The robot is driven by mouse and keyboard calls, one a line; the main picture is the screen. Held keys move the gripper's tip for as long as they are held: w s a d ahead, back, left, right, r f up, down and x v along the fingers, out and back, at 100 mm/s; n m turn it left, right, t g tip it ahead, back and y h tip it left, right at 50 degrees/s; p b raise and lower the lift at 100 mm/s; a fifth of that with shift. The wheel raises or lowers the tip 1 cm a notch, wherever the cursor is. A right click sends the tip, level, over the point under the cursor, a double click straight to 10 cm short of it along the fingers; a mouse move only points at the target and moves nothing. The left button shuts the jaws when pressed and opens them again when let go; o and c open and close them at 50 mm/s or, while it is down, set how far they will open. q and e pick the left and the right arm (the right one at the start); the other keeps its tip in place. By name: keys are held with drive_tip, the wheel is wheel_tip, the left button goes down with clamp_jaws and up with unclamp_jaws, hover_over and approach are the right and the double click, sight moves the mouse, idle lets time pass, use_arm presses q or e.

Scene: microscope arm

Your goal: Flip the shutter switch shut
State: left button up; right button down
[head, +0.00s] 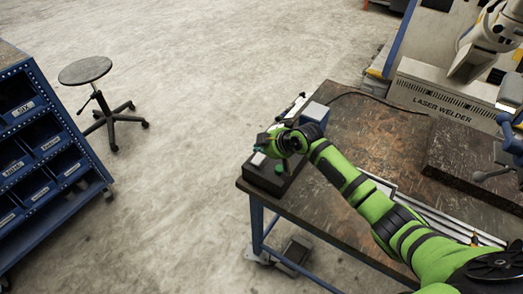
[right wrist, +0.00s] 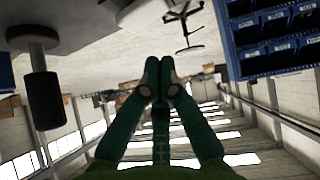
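A dark control box (head: 268,180) sits at the near left corner of the workbench, with a pale block (head: 258,159) and a green part (head: 281,168) on top. Which of its parts is the shutter switch I cannot tell. My right gripper (head: 266,145) is just above the box and hides part of its top. In the right wrist view its green fingers (right wrist: 164,75) are together at the tips, with nothing visible between them. A dark upside-down cylinder on a round base (right wrist: 45,98) shows at left there; I cannot identify it. My left gripper is out of view.
The workbench (head: 385,130) carries a blue-grey box (head: 313,113) behind my gripper and a dark slab (head: 475,160) at right. A laser welder (head: 445,103) stands behind. A stool (head: 86,71) and blue bin rack (head: 45,150) are at left, with open floor between.

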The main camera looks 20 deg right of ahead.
sight(260, 154)
drive_tip(key=shift+w+d+f, duration=0.1)
drive_tip(key=shift+d+f, duration=0.05)
drive_tip(key=shift+f, duration=0.6)
drive_tip(key=shift+d+f, duration=0.15)
drive_tip(key=shift+f, duration=0.55)
drive_tip(key=b, duration=0.2)
drive_tip(key=d+f+y+b, duration=0.1)
drive_tip(key=b, duration=0.1)
drive_tip(key=shift+w+f+m+g, duration=0.25)
drive_tip(key=shift+w+m+g, duration=0.1)
drive_tip(key=shift+m+g, duration=0.05)
drive_tip(key=shift+d, duration=0.1)
drive_tip(key=shift+r, duration=0.2)
